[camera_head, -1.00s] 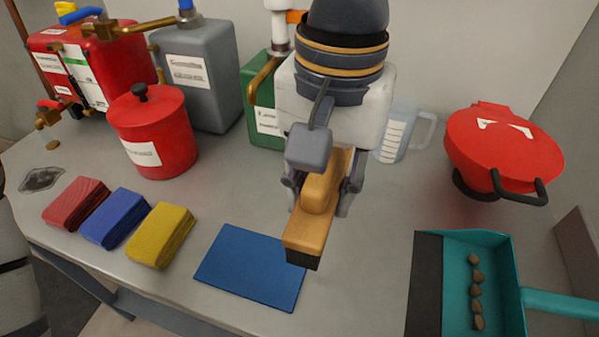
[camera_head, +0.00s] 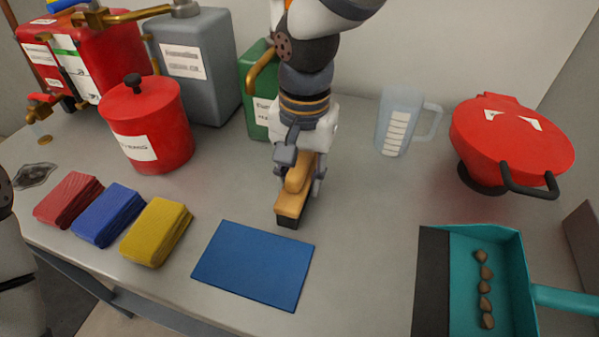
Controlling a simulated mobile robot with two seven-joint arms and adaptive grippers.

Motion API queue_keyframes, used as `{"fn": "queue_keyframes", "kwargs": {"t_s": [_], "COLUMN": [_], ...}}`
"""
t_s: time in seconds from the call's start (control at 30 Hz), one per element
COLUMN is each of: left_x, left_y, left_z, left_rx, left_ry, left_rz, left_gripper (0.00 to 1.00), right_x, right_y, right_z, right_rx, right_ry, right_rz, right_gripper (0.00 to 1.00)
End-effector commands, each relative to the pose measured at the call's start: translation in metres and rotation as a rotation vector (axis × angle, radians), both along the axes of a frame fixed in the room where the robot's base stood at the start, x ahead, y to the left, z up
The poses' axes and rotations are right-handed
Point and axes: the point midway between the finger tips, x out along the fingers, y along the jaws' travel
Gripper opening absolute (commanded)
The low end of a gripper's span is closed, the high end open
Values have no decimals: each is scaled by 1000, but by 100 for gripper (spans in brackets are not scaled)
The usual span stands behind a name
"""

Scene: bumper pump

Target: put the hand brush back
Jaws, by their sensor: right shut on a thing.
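The hand brush (camera_head: 295,192) has a tan wooden body and dark bristles that face down. My right gripper (camera_head: 299,175) is shut on it, with a finger on each side of the body. The brush is just behind the blue mat (camera_head: 254,264), which lies bare on the table. Whether the bristles touch the table I cannot tell. A teal dustpan (camera_head: 508,262) with several brown lumps in it lies at the lower right. My left gripper is not in view; only part of my left arm shows at the left edge.
Red, blue and yellow folded cloths (camera_head: 157,231) lie left of the mat. A red lidded pot (camera_head: 147,125), a grey can (camera_head: 196,65) and a green can (camera_head: 259,92) stand behind. A clear measuring jug (camera_head: 394,122) and a red lidded container (camera_head: 512,145) stand at the right.

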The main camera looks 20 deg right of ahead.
Motion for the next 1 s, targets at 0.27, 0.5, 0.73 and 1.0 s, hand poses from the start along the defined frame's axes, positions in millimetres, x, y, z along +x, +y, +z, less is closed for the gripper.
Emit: {"fn": "queue_keyframes", "kwargs": {"t_s": [0.27, 0.5, 0.73, 1.0], "left_x": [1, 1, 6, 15], "left_y": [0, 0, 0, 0], "left_z": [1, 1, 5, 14], "left_rx": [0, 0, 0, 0], "left_ry": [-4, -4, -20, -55], "left_rz": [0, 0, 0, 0], "left_gripper": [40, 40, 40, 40], "right_x": [0, 0, 1, -1], "right_y": [0, 0, 0, -2], "right_z": [-1, -1, 28, 100], "right_rx": [1, 1, 2, 2], "right_ry": [-3, -2, -13, -11], "right_rz": [0, 0, -2, -2], "right_gripper": [46, 50, 50, 50]}}
